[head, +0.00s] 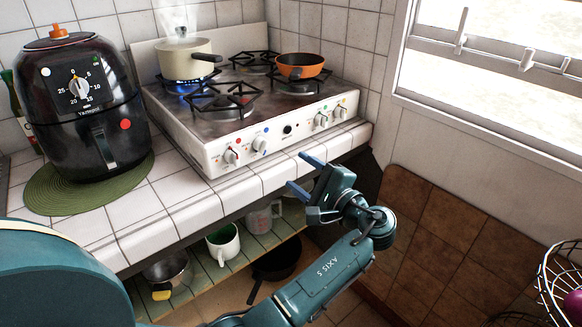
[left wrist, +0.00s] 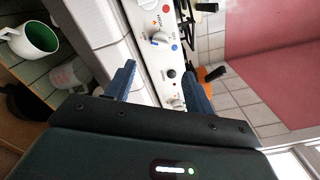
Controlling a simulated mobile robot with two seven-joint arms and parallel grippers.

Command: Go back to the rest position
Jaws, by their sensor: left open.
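My left gripper (head: 305,174) is open, with its two blue fingers apart and nothing between them. It is in front of the stove's front edge, near the right end of the counter. In the left wrist view its fingers (left wrist: 160,72) point toward the white stove front (left wrist: 155,20) with its knobs. My right gripper is in neither view. A cream pot (head: 188,62) steams on the stove (head: 190,125), over a blue flame.
A black air fryer (head: 85,110) stands on a green mat (head: 45,195) at left. A wire basket (head: 545,285) is at right.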

